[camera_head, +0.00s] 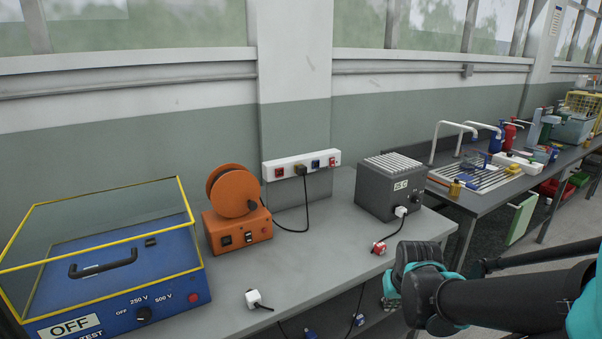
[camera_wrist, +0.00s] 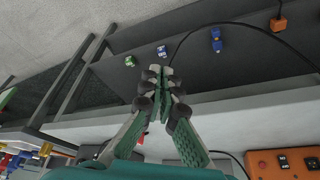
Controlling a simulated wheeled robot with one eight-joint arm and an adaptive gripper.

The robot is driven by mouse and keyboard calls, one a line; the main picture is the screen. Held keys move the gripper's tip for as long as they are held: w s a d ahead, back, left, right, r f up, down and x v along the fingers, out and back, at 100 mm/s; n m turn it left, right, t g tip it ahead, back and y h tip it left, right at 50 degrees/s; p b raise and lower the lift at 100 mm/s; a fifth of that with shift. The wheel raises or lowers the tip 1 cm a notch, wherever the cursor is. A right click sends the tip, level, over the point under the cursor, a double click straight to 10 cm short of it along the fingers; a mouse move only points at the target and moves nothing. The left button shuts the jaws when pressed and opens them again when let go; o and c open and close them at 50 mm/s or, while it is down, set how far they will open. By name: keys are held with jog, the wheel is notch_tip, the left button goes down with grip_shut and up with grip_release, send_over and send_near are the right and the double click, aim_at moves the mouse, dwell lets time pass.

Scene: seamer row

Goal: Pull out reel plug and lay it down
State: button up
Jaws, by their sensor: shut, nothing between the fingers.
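The orange cable reel (camera_head: 236,192) stands on the grey bench against the wall. A black cable runs from it up to a dark brown plug (camera_head: 301,169), which sits in the white socket strip (camera_head: 288,165) on the wall. My gripper (camera_head: 391,287) is at the bench's front edge, to the right of and well away from this plug. In the wrist view my gripper (camera_wrist: 166,73) has its fingers together with nothing between them. The reel's orange base (camera_wrist: 285,164) shows at that view's lower right; the wall plug cannot be made out there.
A blue tester (camera_head: 110,270) with a yellow-framed cover stands at left, and a grey ribbed box (camera_head: 392,188) at right. A white plug (camera_head: 255,299) and a red-faced plug (camera_head: 379,247) lie near the bench edge. Bare bench lies between them. Blue pieces (camera_wrist: 216,40) lie below.

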jog(key=shift+o, duration=1.1)
jog(key=shift+w+a, duration=0.1)
jog(key=o, duration=0.9)
jog(key=w+a+r+y, duration=0.1)
jog(key=w+a, duration=0.1)
jog(key=w+a+r+t+y, duration=0.1)
jog(key=w+a, duration=0.1)
jog(key=w, duration=0.1)
jog(key=w+a+r+y, duration=0.1)
jog(key=w+a, duration=0.1)
jog(key=shift+w+a+t, duration=0.15)
jog(key=shift+t, duration=0.15)
jog(key=shift+c, duration=0.2)
jog(key=m+t+y, duration=0.7)
jog(key=m+t, duration=0.2)
jog(key=m, duration=0.2)
send_near(304, 172)
jog(key=w+a, duration=0.1)
jog(key=shift+w+a, duration=0.2)
jog(key=shift+w, duration=0.2)
jog(key=shift+x, duration=4.5)
